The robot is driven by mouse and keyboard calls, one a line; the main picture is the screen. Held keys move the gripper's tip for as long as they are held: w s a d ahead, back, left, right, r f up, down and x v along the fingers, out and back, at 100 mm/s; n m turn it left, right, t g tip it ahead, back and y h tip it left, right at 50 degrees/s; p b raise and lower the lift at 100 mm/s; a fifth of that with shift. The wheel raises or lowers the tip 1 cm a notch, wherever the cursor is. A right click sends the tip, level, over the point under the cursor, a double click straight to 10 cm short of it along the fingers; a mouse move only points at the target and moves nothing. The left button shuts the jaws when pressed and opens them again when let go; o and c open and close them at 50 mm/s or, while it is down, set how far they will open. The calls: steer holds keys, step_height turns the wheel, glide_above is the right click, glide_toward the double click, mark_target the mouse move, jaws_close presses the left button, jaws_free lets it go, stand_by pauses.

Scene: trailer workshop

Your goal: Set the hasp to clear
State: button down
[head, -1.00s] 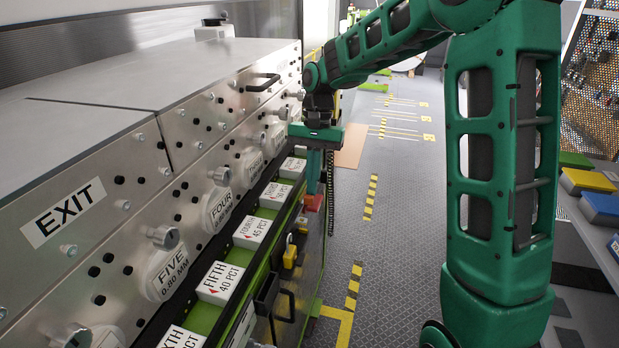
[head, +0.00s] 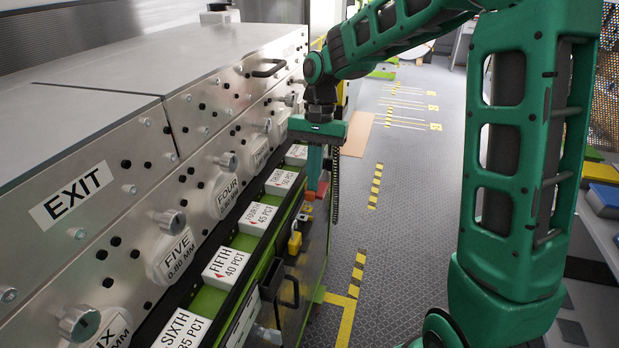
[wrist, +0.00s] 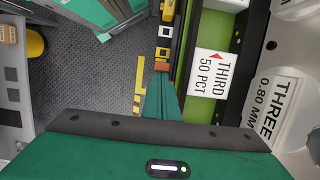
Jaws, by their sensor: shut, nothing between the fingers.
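My gripper (head: 316,188) points down at the front edge of the machine, beside the label block reading THIRD 50 PCT (head: 282,180). Its teal fingers are shut with nothing between them; they also show in the wrist view (wrist: 161,92). A small orange-red piece (wrist: 162,67) shows right at the fingertips; I cannot tell whether they touch it. A row of yellow and dark fittings (wrist: 163,42) runs on from it along the edge. In the head view a yellow lock-like fitting (head: 295,241) hangs nearer me. I cannot tell which of these is the hasp, or its setting.
The metal machine (head: 120,145) with protruding knobs fills the left side. White label blocks, such as FIFTH 40 PCT (head: 226,264), line its green ledge. The patterned floor (head: 400,220) right of it is clear. A bench with blue and yellow boxes (head: 603,200) stands right.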

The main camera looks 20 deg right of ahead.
steer(key=w+d, duration=0.2)
steer(key=w, duration=0.1)
steer(key=shift+d, duration=0.15)
steer(key=shift+w+d+r, duration=0.2)
steer(key=shift+w+r, duration=0.35)
steer(key=v, duration=0.8)
steer(key=shift+s+r, duration=0.15)
steer(key=shift+r, duration=0.2)
steer(key=s+d+f, duration=0.2)
steer(key=s+d, duration=0.3)
steer(key=s, duration=0.6)
steer(key=s+d+f+t+h, duration=0.1)
steer(key=s+d+f, duration=0.2)
steer(key=s, duration=0.8)
steer(key=s+d+f+t, duration=0.1)
steer(key=s+d+f, duration=0.1)
steer(key=s+d, duration=0.6)
steer(key=s, duration=0.3)
steer(key=shift+f+n, duration=0.3)
steer(key=shift+n, duration=0.1)
